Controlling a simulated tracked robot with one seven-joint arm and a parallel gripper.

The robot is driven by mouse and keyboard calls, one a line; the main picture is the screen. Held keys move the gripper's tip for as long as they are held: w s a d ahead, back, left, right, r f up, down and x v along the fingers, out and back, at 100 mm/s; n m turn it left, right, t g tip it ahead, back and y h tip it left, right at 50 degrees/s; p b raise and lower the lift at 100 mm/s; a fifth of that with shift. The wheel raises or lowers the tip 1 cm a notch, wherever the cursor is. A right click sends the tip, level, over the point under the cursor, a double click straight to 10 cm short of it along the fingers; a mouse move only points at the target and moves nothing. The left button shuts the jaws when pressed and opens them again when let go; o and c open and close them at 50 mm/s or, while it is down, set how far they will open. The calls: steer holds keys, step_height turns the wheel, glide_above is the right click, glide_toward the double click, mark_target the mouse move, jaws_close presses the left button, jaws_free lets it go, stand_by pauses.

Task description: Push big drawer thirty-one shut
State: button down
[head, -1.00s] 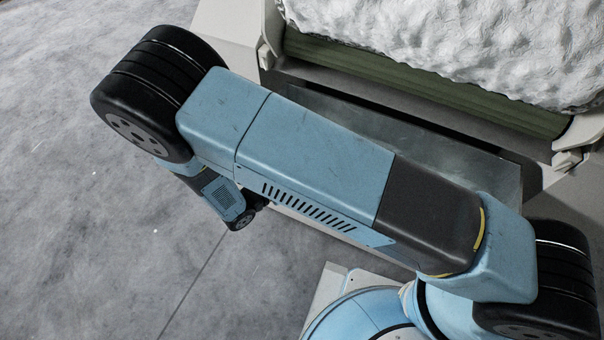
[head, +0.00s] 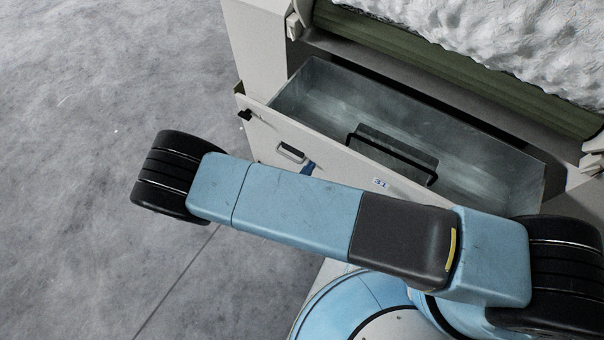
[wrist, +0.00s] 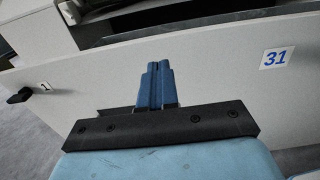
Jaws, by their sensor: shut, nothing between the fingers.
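Big drawer thirty-one (head: 335,172) stands pulled out from the machine in the head view, its metal inside showing. Its pale front carries a label "31" (head: 380,183), which also shows in the wrist view (wrist: 277,58). In the head view the blue fingertips (head: 308,168) show beside the front, left of the label. I cannot tell whether they touch it. My arm hides the front's lower part.
A green roller (head: 450,62) with white fleece (head: 520,35) lies above the drawer. Grey floor (head: 90,90) is clear at the left.

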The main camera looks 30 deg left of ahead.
mark_target(327, 143)
steer(key=w, duration=0.8)
steer(key=shift+w+d, duration=0.35)
